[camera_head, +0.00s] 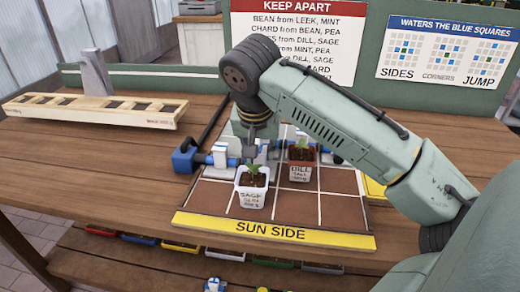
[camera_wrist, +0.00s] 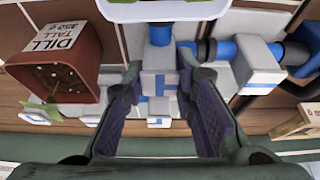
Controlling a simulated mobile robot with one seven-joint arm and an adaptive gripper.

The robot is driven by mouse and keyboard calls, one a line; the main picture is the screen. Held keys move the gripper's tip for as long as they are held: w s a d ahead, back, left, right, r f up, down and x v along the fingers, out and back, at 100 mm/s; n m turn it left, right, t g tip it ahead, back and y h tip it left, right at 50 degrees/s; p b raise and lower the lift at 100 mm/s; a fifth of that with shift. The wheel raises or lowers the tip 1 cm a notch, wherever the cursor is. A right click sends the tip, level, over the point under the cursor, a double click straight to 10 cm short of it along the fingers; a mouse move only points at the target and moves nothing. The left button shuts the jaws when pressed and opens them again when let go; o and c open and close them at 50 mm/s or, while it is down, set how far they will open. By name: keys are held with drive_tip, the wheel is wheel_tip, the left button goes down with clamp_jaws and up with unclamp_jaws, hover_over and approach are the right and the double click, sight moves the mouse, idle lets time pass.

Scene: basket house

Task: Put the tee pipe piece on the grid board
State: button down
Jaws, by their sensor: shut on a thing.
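My gripper (camera_wrist: 160,108) points down over the grid board (camera_head: 222,199) and is shut on a grey-white pipe piece with blue bands (camera_wrist: 158,85), which looks like the tee. In the head view my gripper (camera_head: 254,152) hides most of this piece. It is low at the board, just behind the white SAGE pot (camera_head: 252,199). Another grey pipe fitting with blue ends (camera_head: 220,155) lies to its left; it shows at right in the wrist view (camera_wrist: 257,65). I cannot tell whether the held piece touches the board or joins this fitting.
The brown DILL pot (camera_head: 300,171) stands close on the right, with more blue-banded pipe (camera_head: 326,156) beside it. A blue connector (camera_head: 184,157) and dark hose are at left. A wooden rack (camera_head: 95,110) lies farther left. The board's front squares beside SAGE are clear.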

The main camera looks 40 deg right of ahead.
drive_tip(key=c, duration=1.3)
unclamp_jaws()
drive_tip(key=v, duration=1.2)
drive_tip(key=shift+b, duration=0.3)
